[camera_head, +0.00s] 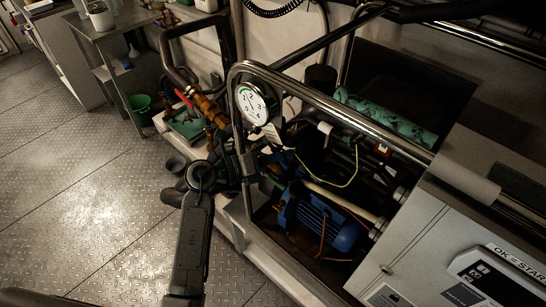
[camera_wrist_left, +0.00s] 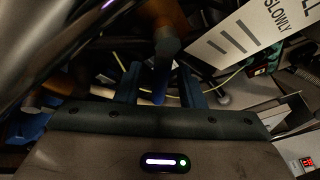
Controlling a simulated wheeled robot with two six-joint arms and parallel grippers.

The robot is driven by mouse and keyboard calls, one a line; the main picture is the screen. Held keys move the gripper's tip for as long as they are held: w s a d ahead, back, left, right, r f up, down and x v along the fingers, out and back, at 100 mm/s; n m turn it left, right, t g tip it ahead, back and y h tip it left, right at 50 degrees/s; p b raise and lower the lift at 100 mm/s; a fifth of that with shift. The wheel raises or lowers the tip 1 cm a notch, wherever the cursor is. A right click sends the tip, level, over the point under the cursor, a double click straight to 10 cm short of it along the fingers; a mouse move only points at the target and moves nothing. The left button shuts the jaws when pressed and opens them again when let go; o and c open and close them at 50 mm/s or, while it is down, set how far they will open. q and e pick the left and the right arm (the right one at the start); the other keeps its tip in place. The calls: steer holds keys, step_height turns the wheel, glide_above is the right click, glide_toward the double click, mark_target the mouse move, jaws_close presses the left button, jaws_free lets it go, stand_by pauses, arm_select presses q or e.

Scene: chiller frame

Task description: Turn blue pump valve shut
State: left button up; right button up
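My left gripper (camera_head: 256,163) reaches into the side of the chiller frame, just below the round white gauge (camera_head: 252,104). In the left wrist view the left gripper (camera_wrist_left: 158,78) has its two dark blue fingers spread apart. A small blue piece (camera_wrist_left: 157,96) shows in the gap between them, probably the blue valve handle. It looks narrower than the gap, and I cannot tell whether a finger touches it. A brownish, round-ended part (camera_wrist_left: 167,42) sits just beyond the fingers. In the head view the valve is hidden behind my gripper. My right gripper is not in view.
A blue pump motor (camera_head: 318,218) lies inside the frame, right of my gripper. A bent metal rail (camera_head: 330,101) crosses above. A white tag (camera_wrist_left: 245,38) hangs close to the fingers. A yellow-green wire (camera_head: 340,185) loops nearby. The floor at left is clear.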

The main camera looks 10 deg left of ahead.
arm_select(q)
steer(key=b+v, duration=0.2)
steer(key=v, duration=0.8)
steer(key=shift+s+a+b, duration=0.2)
steer(key=shift+a+b, duration=0.1)
steer(key=shift+b, duration=0.05)
